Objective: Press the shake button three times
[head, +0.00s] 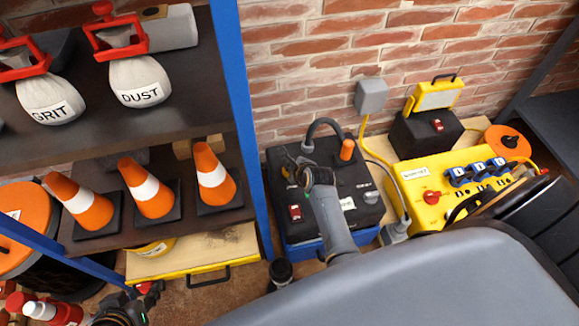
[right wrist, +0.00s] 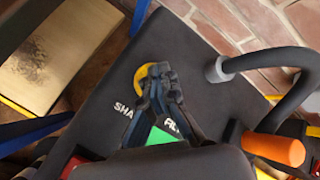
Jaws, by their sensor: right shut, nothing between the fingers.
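The shake button is a round yellow button (right wrist: 122,78) on the dark top of a machine (head: 366,218). White letters beginning "SHA" stand beside it in the right wrist view. My right gripper (head: 297,168) is over that top, its fingers together and empty. In the right wrist view the fingertips (right wrist: 158,72) overlap the button's right part; I cannot tell whether they touch it. A green patch (right wrist: 160,137) and other lettering are partly hidden by the fingers. My left gripper (head: 128,308) is at the lower left edge of the head view, its fingers unclear.
The machine top also carries an orange knob (head: 347,150), a grey hose (head: 325,124) and a red switch (head: 295,212). A yellow power box (head: 420,195) stands to the right. A blue-framed shelf (head: 244,110) with cones and bags stands to the left.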

